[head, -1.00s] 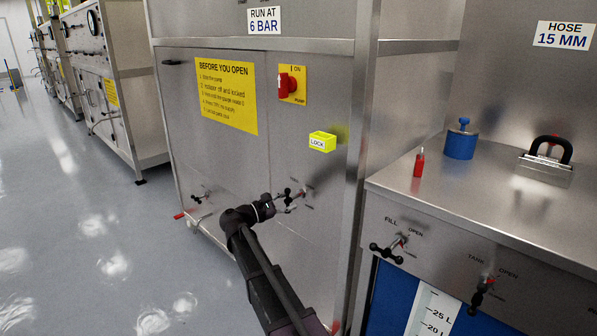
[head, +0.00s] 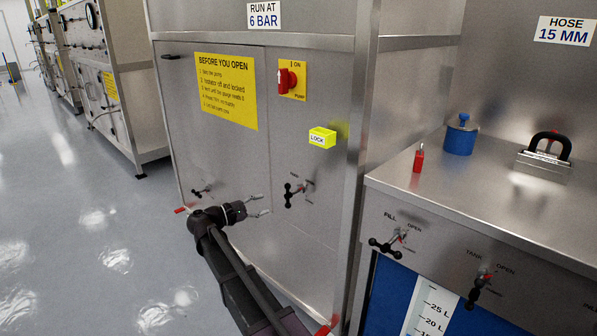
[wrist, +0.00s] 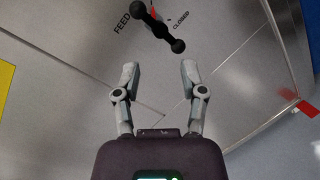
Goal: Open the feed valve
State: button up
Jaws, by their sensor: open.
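The feed valve has a black bar handle with round knobs (wrist: 160,24). In the wrist view it sits at the top between the words FEED and CLOSED, with a bit of red near its middle. The handle lies slantwise there, its lower knob towards the gripper. In the head view a black valve handle (head: 292,194) stands on the steel panel, just right of my gripper (head: 262,205); its labels are too small to read. My gripper (wrist: 159,70) is open and empty, its fingers apart and clear of the handle.
The steel cabinet carries a yellow notice (head: 226,90), a red pump switch (head: 287,79) and a yellow LOCK box (head: 322,137). Another small valve (head: 201,192) is on the left panel. The bench at right has fill (head: 387,244) and tank (head: 481,283) valves.

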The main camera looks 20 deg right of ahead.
jog(key=s+d+r+m+g+y+p, duration=0.1)
jog(key=s+d+r+m+y+p, duration=0.2)
jog(key=s+r+p, duration=0.7)
jog(key=s+d+r+m+g+y+p, duration=0.2)
jog(key=s+r+m+y+p, duration=0.5)
jog(key=p, duration=2)
notch_tip(320, 180, up, 4)
jog(key=s+d+y, duration=0.1)
jog(key=s+y, duration=0.1)
jog(key=y, duration=0.1)
jog(key=shift+s+d+f+m+p, duration=0.2)
jog(key=shift+s+m+p, duration=0.2)
dwell(0.6)
dwell(0.5)
